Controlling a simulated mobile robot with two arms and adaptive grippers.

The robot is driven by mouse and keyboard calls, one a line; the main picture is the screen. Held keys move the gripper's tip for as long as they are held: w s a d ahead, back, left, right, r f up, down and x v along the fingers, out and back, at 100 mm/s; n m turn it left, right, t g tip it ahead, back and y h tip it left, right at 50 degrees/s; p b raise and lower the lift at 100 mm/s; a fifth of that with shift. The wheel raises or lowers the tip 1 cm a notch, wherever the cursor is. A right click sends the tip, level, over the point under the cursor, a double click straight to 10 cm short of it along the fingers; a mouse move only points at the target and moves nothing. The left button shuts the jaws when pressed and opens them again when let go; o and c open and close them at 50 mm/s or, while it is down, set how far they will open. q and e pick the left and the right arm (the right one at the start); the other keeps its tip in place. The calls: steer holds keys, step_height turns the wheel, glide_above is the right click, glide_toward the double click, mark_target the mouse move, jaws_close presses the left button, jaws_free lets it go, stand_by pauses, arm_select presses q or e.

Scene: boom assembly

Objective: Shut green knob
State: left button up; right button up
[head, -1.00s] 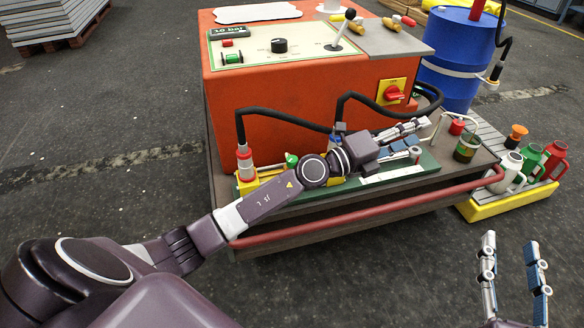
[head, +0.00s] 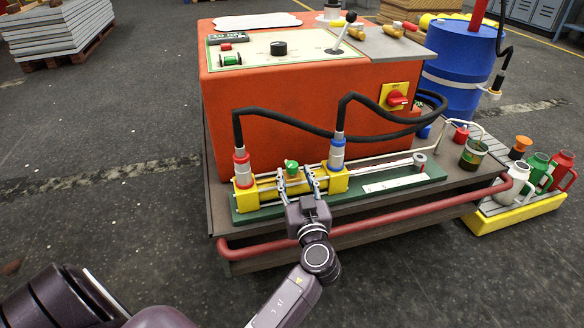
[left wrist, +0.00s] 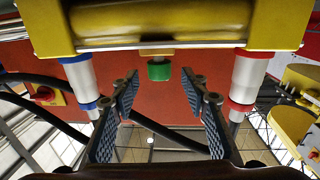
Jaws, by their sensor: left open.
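The green knob (head: 291,167) stands on top of the silver and yellow cylinder unit, between its two yellow end blocks (head: 335,183). In the left wrist view the green knob (left wrist: 159,72) is below the cylinder body (left wrist: 160,22), as that view looks upside down. My left gripper (head: 297,173) is open, with its fingers apart at the front of the cylinder. In the left wrist view its fingers (left wrist: 160,88) are left and right of the knob's position, apart from it, and nothing is between the pads. My right gripper is out of view.
A hose with a red and white fitting (head: 242,168) stands left of the knob; another with a blue and white fitting (head: 336,152) stands right. The orange machine (head: 290,100) rises behind. A red rail (head: 380,214) runs along the front.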

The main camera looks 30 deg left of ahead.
mark_target(293, 170)
arm_select(q)
steer(key=shift+x, duration=2.25)
steer(key=shift+d, duration=0.1)
steer(key=shift+c, duration=0.7)
jaws_close()
